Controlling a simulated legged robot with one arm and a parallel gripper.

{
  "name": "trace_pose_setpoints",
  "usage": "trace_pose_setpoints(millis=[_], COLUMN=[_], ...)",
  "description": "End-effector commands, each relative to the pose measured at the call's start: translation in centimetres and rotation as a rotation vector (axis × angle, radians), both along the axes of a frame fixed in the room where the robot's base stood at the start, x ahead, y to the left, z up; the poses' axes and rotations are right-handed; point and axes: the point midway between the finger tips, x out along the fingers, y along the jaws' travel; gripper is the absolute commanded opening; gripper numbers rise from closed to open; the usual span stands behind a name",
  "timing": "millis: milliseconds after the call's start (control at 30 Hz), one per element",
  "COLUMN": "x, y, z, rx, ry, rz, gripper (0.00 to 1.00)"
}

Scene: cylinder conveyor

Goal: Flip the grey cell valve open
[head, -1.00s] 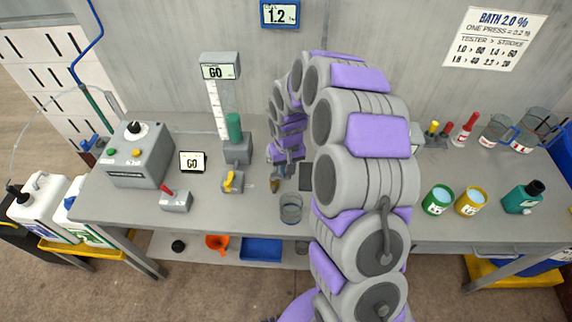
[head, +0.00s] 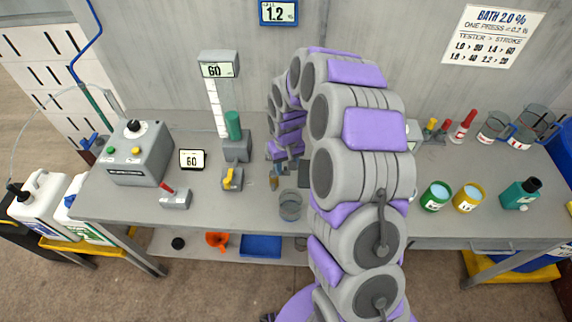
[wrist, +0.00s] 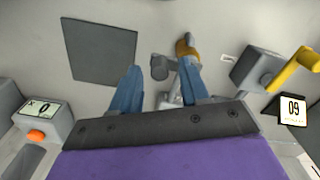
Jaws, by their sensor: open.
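In the wrist view a small grey fitting with a round grey knob (wrist: 160,67), which looks like the grey cell valve, lies between my fingertips. My gripper (wrist: 160,82) is open, with one blue finger on either side of it and no clear grip. A brown-orange piece (wrist: 186,47) shows by the right fingertip; I cannot tell whether they touch. In the head view my gripper (head: 281,165) is low over the bench, partly hidden by my arm. A grey block with a yellow lever (head: 232,180) stands to its left.
A clear beaker (head: 290,205) stands near the bench's front edge. A dark square pad (wrist: 100,52) lies flat beside the fitting. Cups and a teal bottle (head: 521,194) stand at right.

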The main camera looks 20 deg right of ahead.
Motion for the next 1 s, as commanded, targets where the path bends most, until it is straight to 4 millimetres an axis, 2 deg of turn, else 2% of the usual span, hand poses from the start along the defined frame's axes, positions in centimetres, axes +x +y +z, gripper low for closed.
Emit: trace_pose_setpoints(millis=[167,600,800,1000], x=[0.1,0.3,0.3,0.2], y=[0.0,0.1,0.1,0.1], z=[1.6,11.1,14.8,16.8], rx=[0.0,0.0,-0.001,-0.001], ry=[-0.002,-0.007,-0.005,0.001], rz=[0.0,0.0,0.0,0.0], gripper=[0.45,0.45,0.45,0.45])
